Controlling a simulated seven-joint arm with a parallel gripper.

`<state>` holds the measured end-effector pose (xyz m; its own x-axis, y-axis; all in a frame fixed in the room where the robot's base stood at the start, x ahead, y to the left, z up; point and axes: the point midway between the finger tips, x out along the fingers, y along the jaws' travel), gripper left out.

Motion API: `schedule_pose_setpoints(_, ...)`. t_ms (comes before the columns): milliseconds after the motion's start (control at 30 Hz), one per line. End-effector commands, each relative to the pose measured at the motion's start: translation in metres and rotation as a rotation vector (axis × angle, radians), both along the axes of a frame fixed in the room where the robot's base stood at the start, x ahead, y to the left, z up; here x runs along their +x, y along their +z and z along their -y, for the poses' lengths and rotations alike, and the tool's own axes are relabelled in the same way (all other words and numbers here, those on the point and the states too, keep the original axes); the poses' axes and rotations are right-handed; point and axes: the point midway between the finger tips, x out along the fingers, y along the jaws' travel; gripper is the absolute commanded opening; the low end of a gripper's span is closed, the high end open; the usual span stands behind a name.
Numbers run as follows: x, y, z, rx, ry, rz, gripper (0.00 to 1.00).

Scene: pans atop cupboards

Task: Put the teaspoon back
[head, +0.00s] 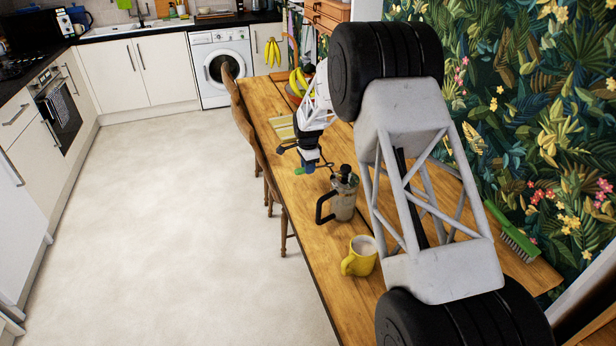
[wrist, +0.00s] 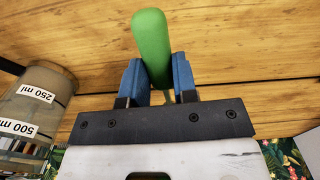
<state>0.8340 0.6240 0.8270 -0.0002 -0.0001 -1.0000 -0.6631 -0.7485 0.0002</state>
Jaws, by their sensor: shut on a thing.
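My gripper (head: 295,160) is over the wooden table, left of the glass coffee press. In the wrist view its two blue fingers (wrist: 157,78) are closed on the sides of a green handle (wrist: 151,40), which I take to be the teaspoon's. The handle's green end also shows small at the fingers in the head view (head: 299,171). The spoon's bowl is not clearly visible in either view. I cannot tell whether the spoon touches the table.
The coffee press (head: 344,196), with a black handle, stands close to the gripper; its marked side shows in the wrist view (wrist: 38,100). A yellow mug (head: 359,258) stands nearer. A green brush (head: 512,232) lies by the wall. Chairs (head: 243,120) line the table's left edge (head: 301,232).

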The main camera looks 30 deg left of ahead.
Motion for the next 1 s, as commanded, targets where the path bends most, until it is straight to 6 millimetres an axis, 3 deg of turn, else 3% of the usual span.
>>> schedule_pose_setpoints(167,0.000,-0.006,0.000,-0.001,0.000,-0.001,0.03)
schedule_pose_setpoints(500,0.000,-0.042,0.000,0.000,0.000,0.000,0.03)
schedule_pose_setpoints(1000,0.000,-0.048,0.000,0.000,0.000,0.000,0.03)
